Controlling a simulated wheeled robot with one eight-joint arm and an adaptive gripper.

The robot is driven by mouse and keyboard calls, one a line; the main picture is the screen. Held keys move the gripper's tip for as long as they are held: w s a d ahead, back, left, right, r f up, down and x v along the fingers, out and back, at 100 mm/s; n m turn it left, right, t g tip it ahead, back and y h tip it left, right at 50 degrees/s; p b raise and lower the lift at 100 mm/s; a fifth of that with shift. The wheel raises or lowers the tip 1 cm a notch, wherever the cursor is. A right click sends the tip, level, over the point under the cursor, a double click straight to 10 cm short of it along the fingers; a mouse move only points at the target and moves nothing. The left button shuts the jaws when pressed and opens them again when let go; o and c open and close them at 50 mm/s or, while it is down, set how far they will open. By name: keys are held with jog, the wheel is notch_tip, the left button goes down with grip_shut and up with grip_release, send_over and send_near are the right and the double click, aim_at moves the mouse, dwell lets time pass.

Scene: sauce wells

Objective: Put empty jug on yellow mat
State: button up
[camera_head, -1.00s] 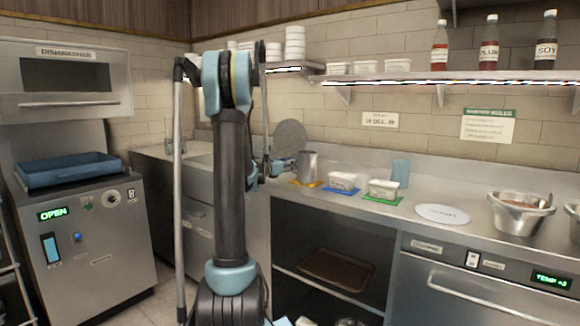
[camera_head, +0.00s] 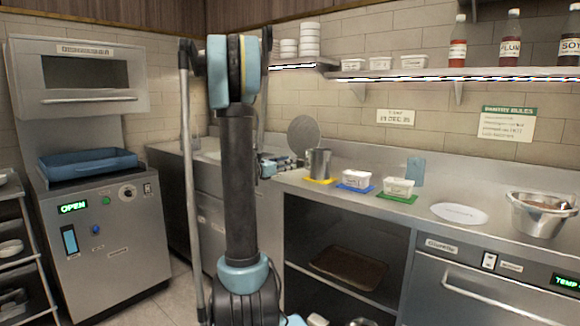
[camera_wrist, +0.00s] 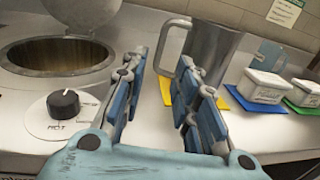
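The metal jug (camera_head: 319,163) stands upright on the yellow mat (camera_head: 321,181) on the counter. In the wrist view the jug (camera_wrist: 210,50) has its handle toward my gripper, and the yellow mat (camera_wrist: 252,103) shows on both sides of my fingers. My gripper (camera_wrist: 166,78) is open and empty, with its fingers spread before the handle and apparently clear of it. In the head view my gripper (camera_head: 292,163) is just left of the jug. The jug's inside is hidden.
A round heated well (camera_wrist: 60,55) with a raised lid and a knob (camera_wrist: 63,103) lies left of my gripper. White tubs stand on a blue mat (camera_head: 355,188) and a green mat (camera_head: 397,198) to the right. A white disc (camera_head: 459,213) and a steel bowl (camera_head: 540,213) are farther right.

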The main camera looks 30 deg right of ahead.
jog(key=shift+a, duration=0.25)
jog(key=w+a+r+n+t+y, duration=0.3)
jog(key=a+r+n+t, duration=0.1)
jog(key=a+n+t, duration=0.3)
jog(key=w+a+r+n+t+y, duration=0.25)
jog(key=a+r+n+t, duration=0.25)
jog(key=a+n, duration=0.3)
jog(key=s+a+f+n+y, duration=0.1)
jog(key=a+f+n+y, duration=0.1)
jog(key=a+n+y, duration=0.45)
jog(key=s+a+f+n+y, duration=0.2)
jog(key=a+n+y, duration=0.2)
jog(key=a+n, duration=0.55)
jog(key=s+a+f+n+g+y, duration=0.25)
jog(key=s+a+f+n, duration=0.25)
jog(key=s+f+n, duration=0.25)
jog(key=s+a+f+n+g+y, duration=0.2)
jog(key=s+a+f+n+g, duration=0.2)
jog(key=s+f+n, duration=0.3)
jog(key=s+d+f+n+g+h, duration=0.1)
jog(key=s+d+f+n+g, duration=0.1)
jog(key=s+f, duration=0.4)
jog(key=s+d+f+n+g+h, duration=0.2)
jog(key=s+f+n+g, duration=0.2)
jog(key=s, duration=1)
notch_tip(320, 180, down, 2)
jog(key=shift+s+g, duration=0.35)
jog(key=shift+g, duration=0.5)
